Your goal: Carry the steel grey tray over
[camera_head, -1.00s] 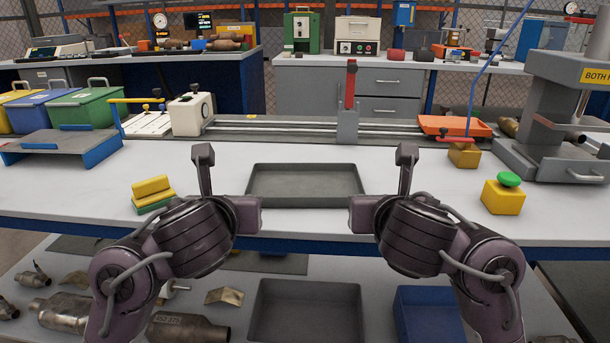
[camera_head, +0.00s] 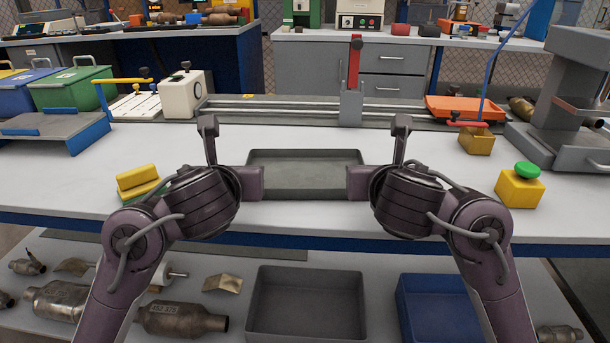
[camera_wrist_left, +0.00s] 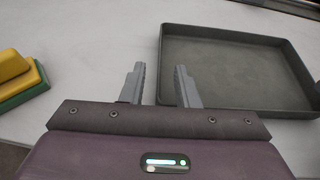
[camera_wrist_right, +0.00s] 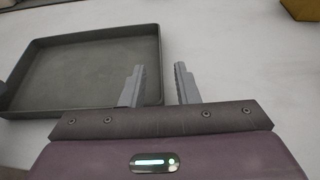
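A steel grey tray (camera_head: 305,183), shallow, rectangular and empty, lies on the white bench top between my two grippers. My left gripper (camera_wrist_left: 160,82) is open at the tray's left side. In the left wrist view the tray's left wall (camera_wrist_left: 161,70) runs by the right finger, which appears over or close to its rim. My right gripper (camera_wrist_right: 160,82) is open at the tray's right side. In the right wrist view the left finger appears over or close to the tray's right wall (camera_wrist_right: 158,60). I cannot tell whether any finger touches the tray.
Yellow and green blocks (camera_head: 139,181) sit left of the tray. A yellow box with a green button (camera_head: 521,185) stands right. A rail with a red-handled stop (camera_head: 353,85) runs behind. Another grey bin (camera_head: 305,305) and a blue bin (camera_head: 438,310) are on the shelf below.

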